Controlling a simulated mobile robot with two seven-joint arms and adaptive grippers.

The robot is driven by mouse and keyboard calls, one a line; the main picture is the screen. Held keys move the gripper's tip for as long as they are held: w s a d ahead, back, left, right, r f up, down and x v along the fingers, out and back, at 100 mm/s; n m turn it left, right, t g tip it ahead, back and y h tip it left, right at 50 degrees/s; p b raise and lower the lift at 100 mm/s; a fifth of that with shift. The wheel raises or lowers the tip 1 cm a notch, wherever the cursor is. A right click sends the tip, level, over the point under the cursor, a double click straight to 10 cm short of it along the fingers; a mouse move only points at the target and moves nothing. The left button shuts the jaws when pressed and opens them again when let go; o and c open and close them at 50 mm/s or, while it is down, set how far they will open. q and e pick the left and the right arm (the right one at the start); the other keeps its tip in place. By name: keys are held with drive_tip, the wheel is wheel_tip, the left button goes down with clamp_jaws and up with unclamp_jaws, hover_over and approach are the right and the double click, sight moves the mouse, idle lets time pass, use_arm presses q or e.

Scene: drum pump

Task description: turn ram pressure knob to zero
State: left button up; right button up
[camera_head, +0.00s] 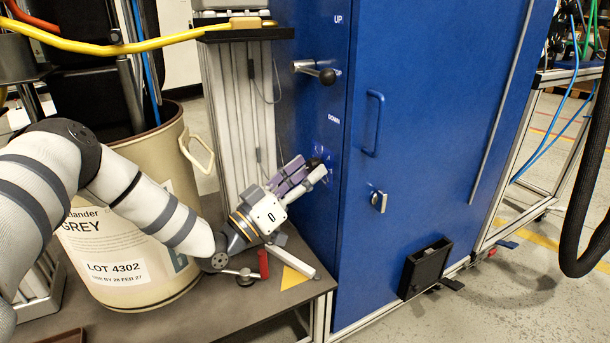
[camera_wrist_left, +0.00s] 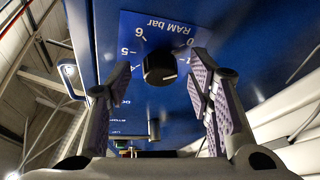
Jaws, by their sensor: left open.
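The ram pressure knob (camera_wrist_left: 160,67) is a round black knob on a blue dial plate marked "RAM bar" (camera_wrist_left: 168,25), with white numbers around it. The picture shows the plate nearly upside down. A small pale mark shows near the knob's right side; its exact reading is too small to tell. My left gripper (camera_head: 311,167) is open at the blue cabinet's side panel, with the knob (camera_head: 316,160) largely hidden by its fingers. In the left wrist view the purple-padded fingers stand on either side of the knob, with visible gaps. My right gripper is not in view.
A black-knobbed lever (camera_head: 326,76) sticks out above, between "UP" and "DOWN". The blue cabinet door (camera_head: 430,130) has a handle and a key lock. A beige drum (camera_head: 180,180) stands on the dark table (camera_head: 220,310), and a red-handled clamp (camera_head: 263,263) lies below my left wrist.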

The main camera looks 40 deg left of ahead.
use_arm(q)
clamp_jaws()
drive_tip(key=shift+s+d+r+n+y+p, duration=0.1)
drive_tip(key=shift+r+n+y+p, duration=0.15)
drive_tip(key=shift+n+p, duration=0.3)
drive_tip(key=shift+d+r+n+y+p, duration=0.1)
drive_tip(key=shift+r+n+y+p, duration=0.05)
drive_tip(key=shift+n+y+p, duration=0.35)
drive_tip(key=shift+f+n, duration=0.15)
drive_tip(key=shift+n, duration=0.4)
drive_tip(key=shift+a+f, duration=0.1)
drive_tip(key=shift+f, duration=0.1)
unclamp_jaws()
drive_tip(key=v, duration=1.2)
drive_tip(key=shift+r, duration=0.2)
